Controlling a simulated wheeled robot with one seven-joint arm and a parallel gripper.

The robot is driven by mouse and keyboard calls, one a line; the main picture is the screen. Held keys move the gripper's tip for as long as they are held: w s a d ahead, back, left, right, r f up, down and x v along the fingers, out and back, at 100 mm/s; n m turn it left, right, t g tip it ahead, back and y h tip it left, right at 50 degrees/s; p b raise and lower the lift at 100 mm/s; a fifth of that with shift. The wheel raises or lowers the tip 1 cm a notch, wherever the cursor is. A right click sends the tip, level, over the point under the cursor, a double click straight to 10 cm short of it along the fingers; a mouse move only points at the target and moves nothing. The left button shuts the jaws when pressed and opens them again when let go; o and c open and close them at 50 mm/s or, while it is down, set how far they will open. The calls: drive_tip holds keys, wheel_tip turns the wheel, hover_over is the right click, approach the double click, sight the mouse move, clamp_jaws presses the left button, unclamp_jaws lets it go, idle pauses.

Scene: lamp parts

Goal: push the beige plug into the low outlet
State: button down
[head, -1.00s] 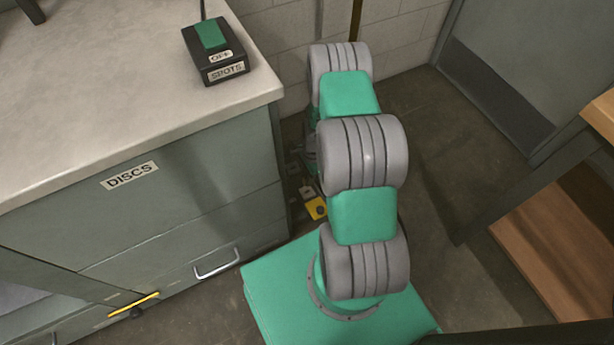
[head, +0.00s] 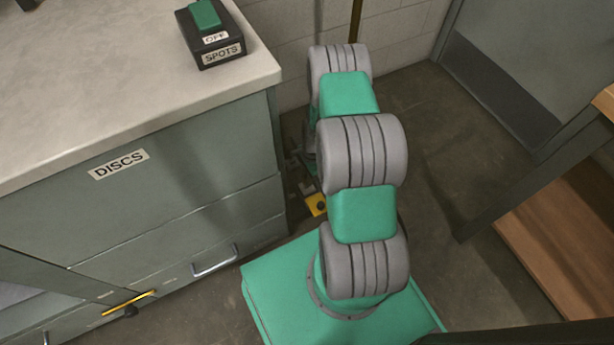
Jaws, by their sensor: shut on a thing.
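My arm (head: 362,155) reaches away from my green base toward the floor corner between the bench and the back wall. Its far end is hidden behind its own links, so I do not see my gripper's fingertips. I cannot make out the beige plug or the low outlet. In the narrow gap left of the arm, a small yellow piece (head: 316,205) shows low down, with small pale and dark bits above it. They are too small to identify.
A grey bench (head: 180,200) labelled DISCS stands close on the left, with a drawer handle (head: 214,260). A black SPOTS switch box (head: 212,36) sits on its top. A wooden shelf unit (head: 560,245) is at the right. Floor between arm and shelf is clear.

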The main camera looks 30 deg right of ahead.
drive_tip(key=shift+f+b, duration=1.5)
drive_tip(key=shift+f, duration=0.25)
idle(3.3)
idle(0.5)
drive_tip(key=c, duration=1.2)
unclamp_jaws()
drive_tip(key=shift+r, duration=0.1)
drive_tip(key=r+p, duration=0.1)
drive_tip(key=r, duration=0.1)
drive_tip(key=r+p, duration=0.1)
drive_tip(key=r, duration=0.2)
drive_tip(key=d+r+p, duration=0.1)
drive_tip(key=r, duration=0.1)
drive_tip(key=shift+r, duration=0.35)
drive_tip(key=shift+a+f, duration=0.1)
